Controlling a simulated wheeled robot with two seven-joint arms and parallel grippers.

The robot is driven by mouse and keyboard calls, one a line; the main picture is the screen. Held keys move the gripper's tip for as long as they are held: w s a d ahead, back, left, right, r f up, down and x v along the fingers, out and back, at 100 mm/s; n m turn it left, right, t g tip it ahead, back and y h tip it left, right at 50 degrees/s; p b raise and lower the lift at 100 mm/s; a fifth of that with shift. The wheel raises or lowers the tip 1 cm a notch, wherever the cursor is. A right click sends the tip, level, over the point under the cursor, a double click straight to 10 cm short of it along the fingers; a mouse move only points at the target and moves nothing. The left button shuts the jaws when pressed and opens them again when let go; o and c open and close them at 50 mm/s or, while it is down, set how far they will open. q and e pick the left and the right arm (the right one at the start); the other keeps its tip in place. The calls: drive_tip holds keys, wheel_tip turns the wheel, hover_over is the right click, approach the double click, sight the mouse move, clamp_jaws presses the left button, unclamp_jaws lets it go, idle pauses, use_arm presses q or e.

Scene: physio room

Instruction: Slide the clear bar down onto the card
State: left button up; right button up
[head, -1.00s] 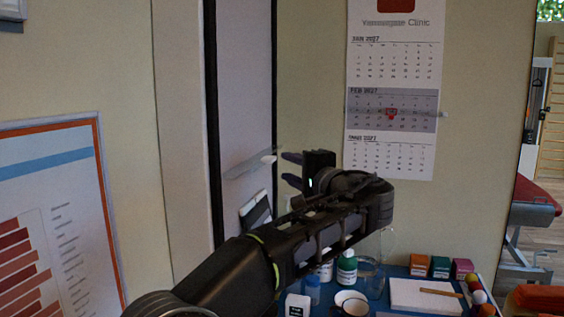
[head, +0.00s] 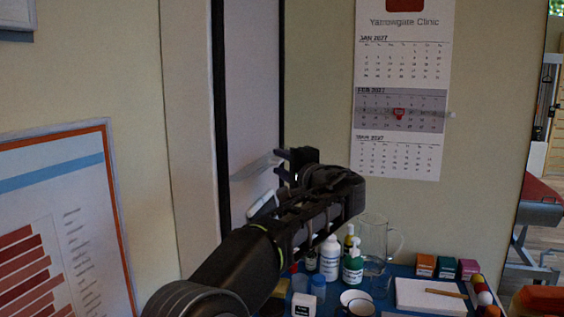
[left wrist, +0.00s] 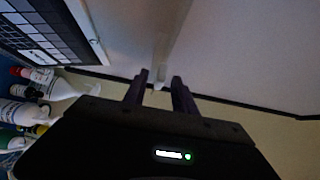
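The clear bar (head: 256,168) lies across the pale panel, with its small end tab toward my left gripper. In the left wrist view the bar (left wrist: 168,40) runs up from between my fingertips. My left gripper (head: 282,163) is at the tab, with its fingers apart on either side of it. In the left wrist view the gripper (left wrist: 160,92) shows a gap beside the tab, so it looks open. My right gripper is out of view.
A wall calendar (head: 398,157) hangs to the right. Below, a blue table holds bottles (head: 330,258), a clear jug (head: 376,235), cups, small boxes (head: 445,267) and a white pad (head: 430,296). A framed chart (head: 60,220) is at the left.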

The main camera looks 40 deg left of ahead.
use_arm(q)
clamp_jaws()
drive_tip(key=shift+f, duration=0.1)
idle(1.3)
